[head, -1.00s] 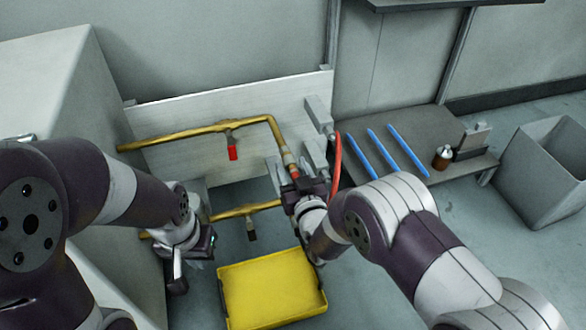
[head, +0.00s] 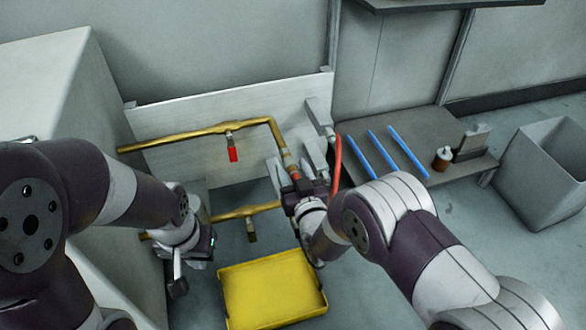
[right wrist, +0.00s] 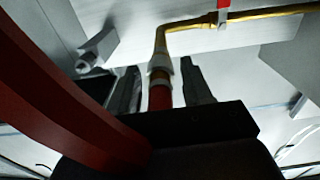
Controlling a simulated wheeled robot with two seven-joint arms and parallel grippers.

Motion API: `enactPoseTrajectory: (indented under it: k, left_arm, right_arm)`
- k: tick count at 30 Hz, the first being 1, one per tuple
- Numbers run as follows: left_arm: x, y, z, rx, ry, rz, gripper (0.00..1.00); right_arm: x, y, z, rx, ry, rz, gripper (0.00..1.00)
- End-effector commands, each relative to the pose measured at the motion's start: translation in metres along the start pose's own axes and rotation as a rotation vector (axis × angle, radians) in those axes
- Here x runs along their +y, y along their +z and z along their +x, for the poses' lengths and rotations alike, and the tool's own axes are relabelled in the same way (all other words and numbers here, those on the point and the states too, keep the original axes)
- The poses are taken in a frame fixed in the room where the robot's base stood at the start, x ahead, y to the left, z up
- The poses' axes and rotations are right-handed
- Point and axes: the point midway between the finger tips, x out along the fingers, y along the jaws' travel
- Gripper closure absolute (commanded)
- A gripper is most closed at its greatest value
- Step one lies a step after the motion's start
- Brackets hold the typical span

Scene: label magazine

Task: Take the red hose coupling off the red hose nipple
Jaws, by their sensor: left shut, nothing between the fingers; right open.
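The red hose coupling (right wrist: 160,98) sits at the lower end of the brass pipe, below a pale metal collar (right wrist: 159,66). In the head view a small red part of it (head: 294,172) shows at the pipe's end. The red hose (head: 338,160) bends up beside my right gripper and crosses the left of the right wrist view. My right gripper (right wrist: 162,88) is open, with one finger on each side of the coupling; contact is not clear. The nipple itself cannot be told apart from the coupling. My left gripper (head: 177,284) is shut and empty, left of the yellow tray.
Brass pipes (head: 200,132) run along a pale panel, with a red-handled valve (head: 232,154). A yellow tray (head: 222,292) lies below. Blue rods (head: 383,155) and a small bottle (head: 442,158) are on the grey table at right. A grey bin (head: 520,160) stands further right.

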Motion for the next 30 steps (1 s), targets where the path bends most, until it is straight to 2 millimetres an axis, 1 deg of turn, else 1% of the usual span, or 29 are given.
enactPoseTrajectory:
  k: [1, 4, 5, 6, 9, 14, 30]
  left_arm:
    - [0.000, 0.000, 0.000, 0.000, 0.000, 0.000, 1.00]
    - [0.000, 0.000, 0.000, 0.000, 0.000, 0.000, 1.00]
    - [0.000, 0.000, 0.000, 0.000, 0.000, 0.000, 1.00]
    - [0.000, 0.000, 0.000, 0.000, 0.000, 0.000, 1.00]
    - [0.000, 0.000, 0.000, 0.000, 0.000, 0.000, 1.00]
    - [0.000, 0.000, -0.001, 0.000, 0.000, 0.000, 1.00]
    - [0.000, -0.002, -0.013, 0.000, 0.000, 0.000, 1.00]
  right_arm:
    - [0.000, -0.009, 0.006, 0.023, 0.002, 0.003, 0.50]
    - [0.000, -0.009, 0.006, 0.023, 0.002, 0.003, 0.50]
    - [0.000, -0.009, 0.006, 0.023, 0.001, 0.003, 0.57]
    - [0.000, -0.010, 0.006, 0.023, 0.001, 0.003, 0.70]
    - [0.000, -0.010, 0.006, 0.023, 0.002, 0.004, 1.00]
    - [0.000, -0.011, 0.004, 0.025, 0.001, 0.004, 1.00]
    - [-0.001, -0.010, -0.018, 0.024, -0.001, 0.003, 1.00]
